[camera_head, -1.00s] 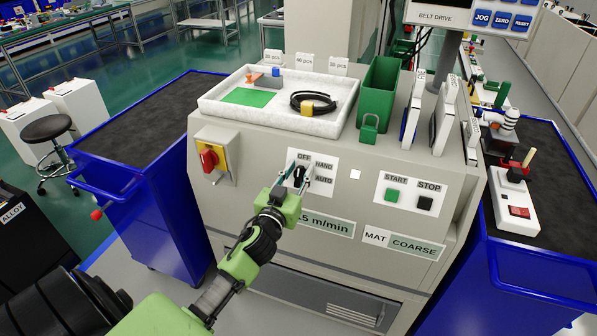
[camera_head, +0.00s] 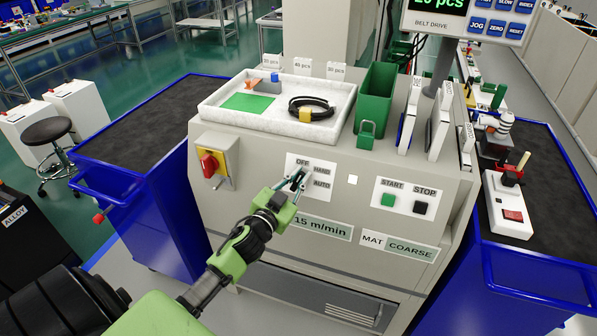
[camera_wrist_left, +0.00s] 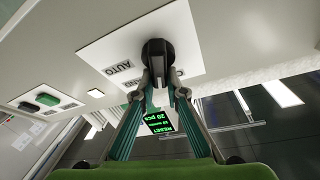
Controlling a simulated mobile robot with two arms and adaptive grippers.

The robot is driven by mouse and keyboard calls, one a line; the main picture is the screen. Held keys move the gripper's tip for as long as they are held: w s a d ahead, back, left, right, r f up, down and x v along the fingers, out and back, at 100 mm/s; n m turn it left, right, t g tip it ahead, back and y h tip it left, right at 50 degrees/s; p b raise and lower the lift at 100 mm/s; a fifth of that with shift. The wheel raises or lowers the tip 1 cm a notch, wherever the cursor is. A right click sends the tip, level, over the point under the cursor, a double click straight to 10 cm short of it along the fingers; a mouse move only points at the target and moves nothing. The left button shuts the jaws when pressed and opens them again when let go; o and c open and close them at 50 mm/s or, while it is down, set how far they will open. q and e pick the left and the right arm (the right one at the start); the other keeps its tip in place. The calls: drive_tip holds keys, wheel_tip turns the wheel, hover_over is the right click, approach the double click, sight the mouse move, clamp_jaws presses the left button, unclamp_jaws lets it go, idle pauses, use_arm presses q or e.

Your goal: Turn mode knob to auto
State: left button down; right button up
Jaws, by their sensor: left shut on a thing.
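The black mode knob (camera_wrist_left: 158,52) sits on a white plate (camera_head: 323,187) with the labels OFF, HAND and AUTO, on the front of the grey machine. My left gripper (camera_head: 296,181) is at the knob. In the left wrist view its two fingers (camera_wrist_left: 164,84) are shut on the knob's near end, one on each side. In the head view the fingers cover most of the knob, and I cannot tell which label it points to. In the wrist view AUTO and HAND show left of the knob. My right gripper is not in view.
A red switch on a yellow plate (camera_head: 213,165) is left of the knob plate. The green START button (camera_head: 388,199) and black STOP button (camera_head: 420,207) are to the right. A white tray (camera_head: 221,119) and a green bin (camera_head: 376,95) stand on top. Blue carts flank the machine.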

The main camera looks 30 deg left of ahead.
use_arm(q)
drive_tip(key=m+g+h+p, duration=0.1)
drive_tip(key=m+p, duration=0.2)
drive_tip(key=m, duration=0.1)
drive_tip(key=f+m+g+h+p, duration=0.1)
drive_tip(key=m+p, duration=0.2)
drive_tip(key=m, duration=0.1)
drive_tip(key=d+m+g+h+p, duration=0.1)
drive_tip(key=m+h+p, duration=0.1)
drive_tip(key=m+p, duration=0.1)
drive_tip(key=shift+s+f+m+p, duration=0.25)
drive_tip(key=shift+m+p, duration=0.05)
drive_tip(key=shift+m, duration=0.5)
drive_tip(key=shift+a+f+m+g+p, duration=0.1)
drive_tip(key=shift+f+m+g+p, duration=0.15)
drive_tip(key=shift+m+p, duration=0.5)
drive_tip(key=shift+f+m+g+p, duration=0.1)
drive_tip(key=shift+m+g+p, duration=0.25)
drive_tip(key=shift+m+p, duration=0.35)
drive_tip(key=c, duration=2)
unclamp_jaws()
drive_tip(key=shift+c, duration=0.2)
drive_tip(key=shift+a, duration=0.15)
drive_tip(key=shift+r, duration=0.1)
